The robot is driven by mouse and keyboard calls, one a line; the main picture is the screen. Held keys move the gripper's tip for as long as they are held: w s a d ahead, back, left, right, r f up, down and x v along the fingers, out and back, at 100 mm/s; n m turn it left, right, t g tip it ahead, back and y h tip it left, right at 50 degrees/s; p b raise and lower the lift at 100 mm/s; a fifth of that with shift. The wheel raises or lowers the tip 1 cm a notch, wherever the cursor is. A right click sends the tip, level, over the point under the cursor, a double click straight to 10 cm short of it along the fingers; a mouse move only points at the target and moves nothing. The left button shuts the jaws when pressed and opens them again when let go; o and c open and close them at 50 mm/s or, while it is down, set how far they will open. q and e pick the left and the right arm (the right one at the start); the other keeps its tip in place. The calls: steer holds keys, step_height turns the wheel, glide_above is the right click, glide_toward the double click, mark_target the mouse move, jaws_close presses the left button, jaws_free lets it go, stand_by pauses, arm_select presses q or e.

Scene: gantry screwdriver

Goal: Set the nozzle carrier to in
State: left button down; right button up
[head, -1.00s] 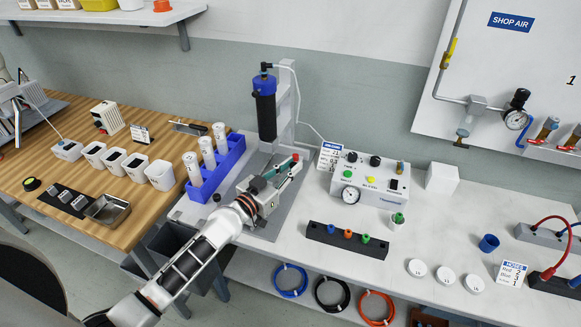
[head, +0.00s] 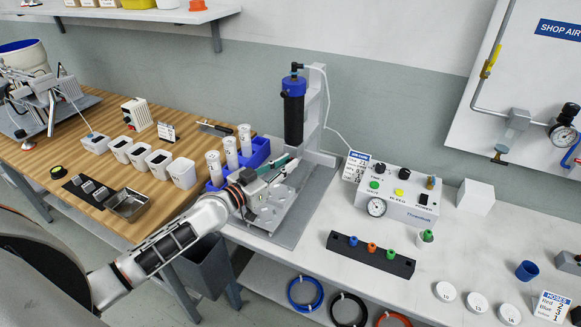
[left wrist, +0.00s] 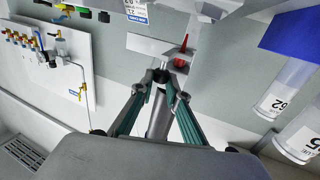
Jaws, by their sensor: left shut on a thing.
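My left gripper (head: 284,165) reaches over the carrier's back left part, beside the blue rack. In the left wrist view, its teal fingers (left wrist: 163,82) close in around a small pale metal piece (left wrist: 160,64), apparently part of the carrier. A red cone (left wrist: 182,52) stands just right of the fingertips. The gripper hides part of the carrier in the head view. My right gripper is not in view.
A blue rack (head: 216,186) with several white tubes stands close left of the gripper. A white control box (head: 400,207) and a black holder (head: 370,256) with coloured nozzles stand to the right.

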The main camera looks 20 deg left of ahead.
arm_select(q)
steer(key=shift+a, duration=0.2)
steer(key=c, duration=2)
jaws_free()
steer(key=shift+o, duration=0.2)
steer(key=shift+a, duration=0.1)
steer(key=shift+s, duration=0.1)
steer(key=shift+s, duration=0.2)
steer(key=v, duration=1.1)
steer(key=shift+s, duration=0.2)
